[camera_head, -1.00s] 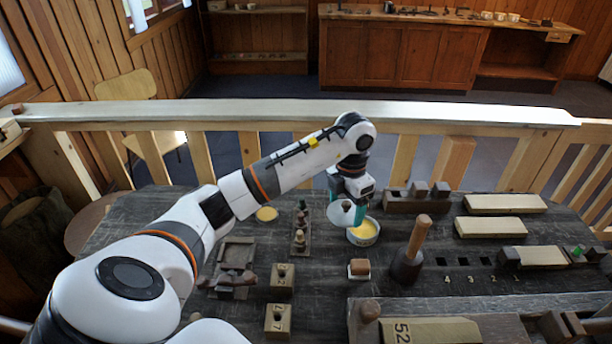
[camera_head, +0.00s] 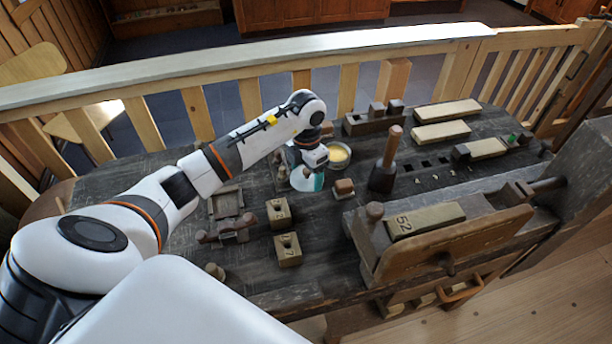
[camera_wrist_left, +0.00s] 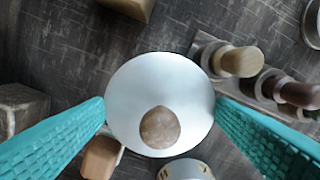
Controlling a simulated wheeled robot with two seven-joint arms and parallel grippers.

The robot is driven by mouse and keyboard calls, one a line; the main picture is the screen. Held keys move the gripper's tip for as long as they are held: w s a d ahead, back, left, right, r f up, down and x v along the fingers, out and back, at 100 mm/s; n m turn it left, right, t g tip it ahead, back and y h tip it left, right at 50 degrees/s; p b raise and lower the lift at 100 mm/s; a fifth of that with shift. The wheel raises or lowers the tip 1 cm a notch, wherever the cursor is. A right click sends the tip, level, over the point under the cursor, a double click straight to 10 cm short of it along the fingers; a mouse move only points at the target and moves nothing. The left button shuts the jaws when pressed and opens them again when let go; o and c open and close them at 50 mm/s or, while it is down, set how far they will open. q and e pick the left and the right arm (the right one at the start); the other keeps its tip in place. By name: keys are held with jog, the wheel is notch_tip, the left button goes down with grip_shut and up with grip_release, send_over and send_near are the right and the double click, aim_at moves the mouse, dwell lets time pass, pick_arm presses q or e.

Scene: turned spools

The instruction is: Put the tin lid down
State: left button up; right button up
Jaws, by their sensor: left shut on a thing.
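The tin lid is a pale, round disc with a brown knob. In the left wrist view the lid (camera_wrist_left: 160,88) sits between the teal fingers of my left gripper (camera_wrist_left: 165,112), which is shut on it by its rim. In the head view my left gripper (camera_head: 309,176) holds the lid (camera_head: 300,182) over the bench, left of the open tin (camera_head: 338,154) with yellow contents. The lid's height above the bench is hard to tell. My right gripper is not in view.
A small rack of knobbed pieces (camera_wrist_left: 262,82) lies close beside the lid. A brown block (camera_head: 344,187) and a mallet (camera_head: 385,172) stand to the right. Numbered wooden blocks (camera_head: 288,250) stand nearer. Bare bench shows around (camera_head: 325,235) them.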

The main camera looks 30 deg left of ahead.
aim_at(306, 180)
pick_arm(q)
notch_tip(306, 180, down, 2)
jog(key=shift+f, duration=0.5)
jog(key=shift+f+b, duration=0.35)
jog(key=o, duration=1)
jog(key=shift+c, duration=0.2)
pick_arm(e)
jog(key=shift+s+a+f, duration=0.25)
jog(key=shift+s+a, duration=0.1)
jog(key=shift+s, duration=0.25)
pick_arm(q)
jog(key=shift+r, duration=0.1)
